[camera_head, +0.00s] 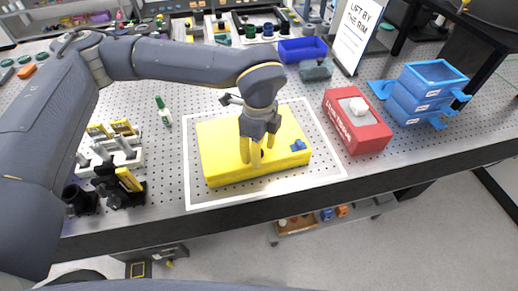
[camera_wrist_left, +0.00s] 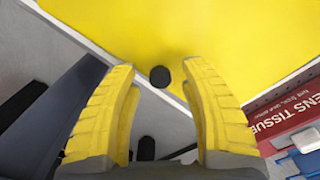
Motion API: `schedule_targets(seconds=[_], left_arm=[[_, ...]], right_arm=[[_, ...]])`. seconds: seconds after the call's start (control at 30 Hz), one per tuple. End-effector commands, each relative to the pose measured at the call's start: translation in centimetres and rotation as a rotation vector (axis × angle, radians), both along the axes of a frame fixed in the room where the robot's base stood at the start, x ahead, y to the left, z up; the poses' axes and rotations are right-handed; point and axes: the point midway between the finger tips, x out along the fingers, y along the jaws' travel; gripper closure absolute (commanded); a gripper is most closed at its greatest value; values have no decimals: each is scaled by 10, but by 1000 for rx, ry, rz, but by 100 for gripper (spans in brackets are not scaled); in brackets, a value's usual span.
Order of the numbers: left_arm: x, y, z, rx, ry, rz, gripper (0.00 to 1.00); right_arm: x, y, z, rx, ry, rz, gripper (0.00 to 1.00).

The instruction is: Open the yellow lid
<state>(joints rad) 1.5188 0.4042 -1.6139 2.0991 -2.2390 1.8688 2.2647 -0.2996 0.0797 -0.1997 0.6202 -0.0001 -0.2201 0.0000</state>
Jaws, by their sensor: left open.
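The yellow lid (camera_head: 222,150) is a flat box-like cover lying closed on the bench inside a white outlined square. It fills the upper part of the left wrist view (camera_wrist_left: 190,25). A small black knob (camera_wrist_left: 160,76) shows at its near edge, and a small blue part (camera_head: 298,145) sits near its right front corner. My left gripper (camera_head: 257,150) points down over the lid's front side. Its yellow fingers (camera_wrist_left: 160,72) are spread, with the knob showing between the tips. I cannot tell whether they touch the lid. My right gripper is not in view.
A red tissue box (camera_head: 360,135) and blue stacked trays (camera_head: 420,95) stand to the right. A green-capped bottle (camera_head: 163,110) and a white rack (camera_head: 110,150) are to the left. A sign (camera_head: 356,35) stands behind. The bench's front edge runs close before the lid.

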Motion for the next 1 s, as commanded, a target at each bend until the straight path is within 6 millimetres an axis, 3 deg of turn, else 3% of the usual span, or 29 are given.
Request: schedule_targets(seconds=[0.33, 0.73, 1.0], left_arm=[[0, 0, -2, 0, 0, 0, 53], [0, 0, -2, 0, 0, 0, 99], [0, 0, -2, 0, 0, 0, 100]], right_arm=[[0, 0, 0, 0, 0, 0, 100], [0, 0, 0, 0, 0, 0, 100], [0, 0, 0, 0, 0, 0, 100]])
